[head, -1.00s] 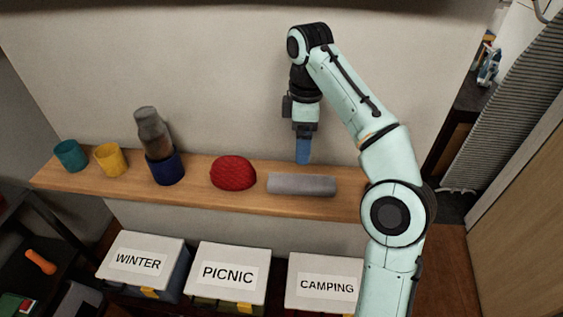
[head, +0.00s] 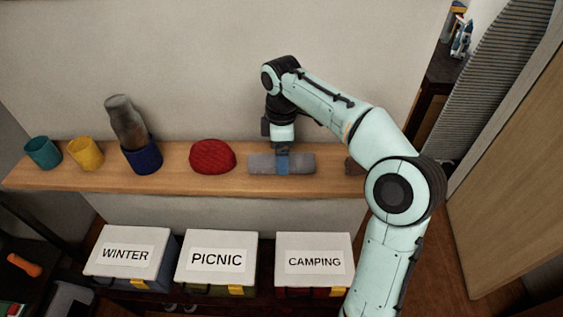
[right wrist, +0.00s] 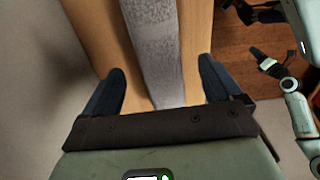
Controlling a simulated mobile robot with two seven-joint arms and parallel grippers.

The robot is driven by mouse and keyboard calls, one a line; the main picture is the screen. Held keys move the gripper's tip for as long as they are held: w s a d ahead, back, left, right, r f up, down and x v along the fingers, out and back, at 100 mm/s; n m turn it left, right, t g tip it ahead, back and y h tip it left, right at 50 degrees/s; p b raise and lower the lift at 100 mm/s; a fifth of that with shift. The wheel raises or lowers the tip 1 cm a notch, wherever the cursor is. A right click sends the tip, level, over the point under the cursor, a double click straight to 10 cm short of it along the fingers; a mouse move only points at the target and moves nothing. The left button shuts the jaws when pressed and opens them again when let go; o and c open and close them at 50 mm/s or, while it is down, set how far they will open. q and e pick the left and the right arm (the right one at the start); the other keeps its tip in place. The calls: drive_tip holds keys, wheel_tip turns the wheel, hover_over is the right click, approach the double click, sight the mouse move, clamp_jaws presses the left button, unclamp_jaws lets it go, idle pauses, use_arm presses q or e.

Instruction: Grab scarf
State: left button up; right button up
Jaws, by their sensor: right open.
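The scarf, a grey rolled cloth (head: 300,162), lies along the wooden shelf to the right of the red knitted hat-like item. My right gripper (head: 282,164) is lowered over it from above, with blue fingers at the roll's middle. In the right wrist view the grey scarf (right wrist: 155,50) runs between the two dark blue fingers of the right gripper (right wrist: 161,74). The fingers are spread, with a gap visible on both sides of the cloth.
The shelf (head: 210,183) also holds a teal cup (head: 43,153), a yellow cup (head: 85,154), a navy cup with a grey bottle (head: 125,125), and the red item (head: 212,157). Boxes labelled WINTER (head: 127,255), PICNIC (head: 216,260) and CAMPING (head: 314,261) stand below. A wall is behind.

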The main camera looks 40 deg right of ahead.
wheel_tip(320, 180, down, 2)
drive_tip(key=shift+f, duration=0.15)
drive_tip(key=c, duration=1.1)
drive_tip(key=shift+c, duration=0.2)
